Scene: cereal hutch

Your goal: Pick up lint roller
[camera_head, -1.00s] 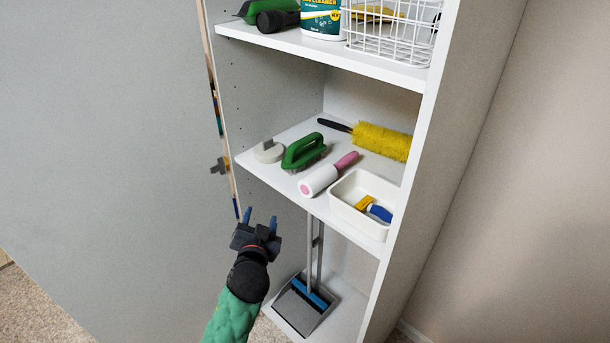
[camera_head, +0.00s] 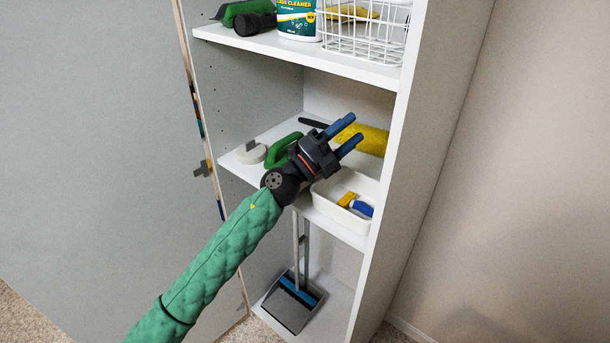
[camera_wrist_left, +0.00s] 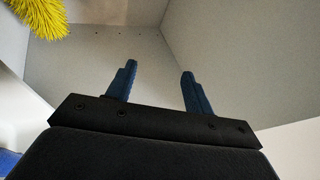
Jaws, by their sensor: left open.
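My left gripper (camera_head: 347,134) is open and empty, in front of the middle shelf in the head view. Its two blue fingers point up and to the right. In the left wrist view the open fingers (camera_wrist_left: 158,90) have nothing between them. The lint roller is hidden in the head view behind my left gripper and wrist. It does not show in the left wrist view. My right gripper is not in view.
The middle shelf (camera_head: 234,166) holds a green brush (camera_head: 283,151), a round white item (camera_head: 251,154), a yellow duster (camera_head: 373,140) and a white bin (camera_head: 325,192). A wire basket (camera_head: 365,42) stands on the shelf above. A dustpan (camera_head: 291,304) stands below.

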